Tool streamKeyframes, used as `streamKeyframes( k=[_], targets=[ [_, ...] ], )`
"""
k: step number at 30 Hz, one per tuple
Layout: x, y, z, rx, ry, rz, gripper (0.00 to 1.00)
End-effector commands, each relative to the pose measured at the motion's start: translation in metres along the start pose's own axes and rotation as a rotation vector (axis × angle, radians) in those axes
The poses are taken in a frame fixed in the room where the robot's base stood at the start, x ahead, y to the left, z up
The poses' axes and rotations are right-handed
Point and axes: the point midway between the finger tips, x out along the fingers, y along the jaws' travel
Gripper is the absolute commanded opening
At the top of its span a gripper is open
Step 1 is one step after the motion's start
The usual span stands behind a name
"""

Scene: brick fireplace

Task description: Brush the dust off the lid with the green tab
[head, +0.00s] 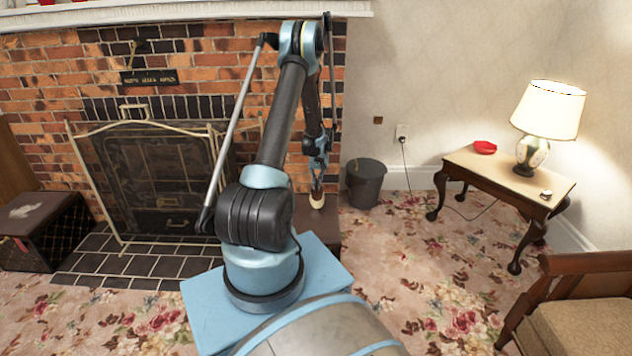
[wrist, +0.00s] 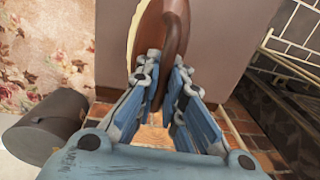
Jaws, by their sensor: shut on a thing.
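My gripper (head: 319,163) is shut on the brown handle of a brush (head: 317,200) with pale bristles, hanging bristles down to the right of the fireplace. In the wrist view my gripper (wrist: 165,75) holds the brush (wrist: 176,28), its cream bristle edge at the left. A brown box lid (head: 326,232) lies below and behind the brush, partly hidden by my arm; it fills the upper middle of the wrist view (wrist: 235,35). Another dark box lid (head: 48,207) at far left bears a whitish dust patch and a reddish tab (head: 20,244). I see no green tab.
A dark bucket (head: 366,185) stands right of the near box. A brass-framed fire screen (head: 150,180) stands before the brick fireplace. A side table (head: 510,176) with a lamp (head: 548,112) is at right, with an armchair (head: 580,300) in front. Floral carpet between is clear.

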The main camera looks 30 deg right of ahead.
Motion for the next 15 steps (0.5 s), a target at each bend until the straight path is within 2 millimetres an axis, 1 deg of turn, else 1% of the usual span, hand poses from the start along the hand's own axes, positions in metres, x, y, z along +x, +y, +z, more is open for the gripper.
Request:
streamKeyframes(
  k=[3, 11, 13, 15],
  targets=[
    [0.0054, 0.0003, 0.0001, 0.0, 0.0, 0.0, 0.0],
    [0.0061, 0.0003, 0.0002, 0.0, 0.0, 0.0, 0.0],
    [0.0056, -0.0016, 0.0001, -0.002, 0.0, 0.0, 0.0],
    [0.004, -0.009, 0.0, -0.01, -0.001, 0.0, 0.0]
  ],
)
